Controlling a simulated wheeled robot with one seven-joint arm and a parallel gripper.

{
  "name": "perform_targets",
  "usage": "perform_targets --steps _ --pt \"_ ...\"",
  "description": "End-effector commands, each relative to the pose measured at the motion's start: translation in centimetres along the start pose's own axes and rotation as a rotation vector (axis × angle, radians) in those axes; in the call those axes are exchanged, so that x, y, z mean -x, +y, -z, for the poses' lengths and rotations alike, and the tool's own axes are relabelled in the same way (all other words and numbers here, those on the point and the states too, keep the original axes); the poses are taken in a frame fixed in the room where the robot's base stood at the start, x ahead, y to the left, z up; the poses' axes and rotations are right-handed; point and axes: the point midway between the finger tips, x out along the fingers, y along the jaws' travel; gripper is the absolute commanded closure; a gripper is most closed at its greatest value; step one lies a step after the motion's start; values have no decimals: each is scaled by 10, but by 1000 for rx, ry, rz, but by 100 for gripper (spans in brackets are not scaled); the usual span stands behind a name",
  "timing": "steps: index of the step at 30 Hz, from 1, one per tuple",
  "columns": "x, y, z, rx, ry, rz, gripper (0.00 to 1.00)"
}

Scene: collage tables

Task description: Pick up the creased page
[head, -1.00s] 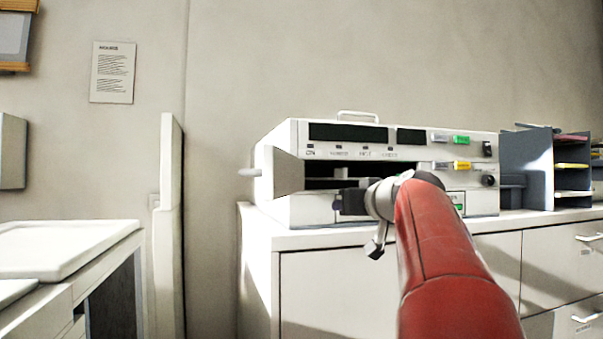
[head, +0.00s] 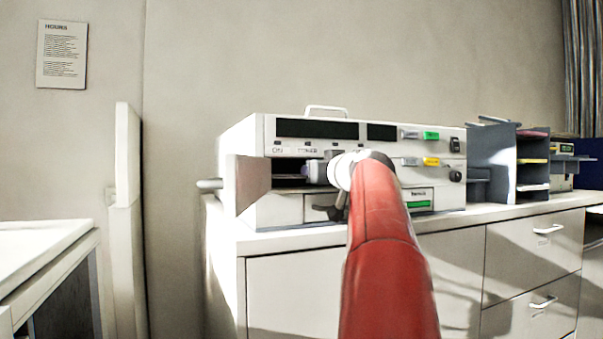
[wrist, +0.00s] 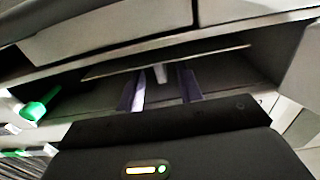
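My gripper (head: 312,173) is at the front opening of the white machine (head: 282,152), mostly hidden by my wrist in the head view. In the wrist view its two dark fingers (wrist: 162,88) reach into the slot, spread apart. A small pale piece (wrist: 160,73) shows between the fingertips, with a gap to each finger. Above it runs a thin, flat edge (wrist: 120,71) across the slot. I cannot tell whether either of these is the creased page. No page is clearly visible in the head view.
The machine stands on a white drawer cabinet (head: 385,260). Its flap (head: 248,183) is open at the left of the slot. A grey paper organiser (head: 495,160) stands to the right. A white surface (head: 40,250) is at the left.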

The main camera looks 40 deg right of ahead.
Motion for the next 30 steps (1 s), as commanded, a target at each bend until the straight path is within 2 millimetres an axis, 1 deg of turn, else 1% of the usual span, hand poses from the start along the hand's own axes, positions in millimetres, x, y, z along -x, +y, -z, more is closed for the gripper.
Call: perform_targets --steps 3,7,10,16,17,25,30 --pt "-20 -1 5 -1 -3 3 64" --pt "-37 0 4 -1 -2 2 64" --pt "-43 0 3 0 -1 1 64" --pt "-43 0 1 0 0 1 64" --pt "-43 0 1 0 0 1 65" --pt "-43 0 1 0 -1 1 100" --pt "-43 0 1 0 -1 1 100"
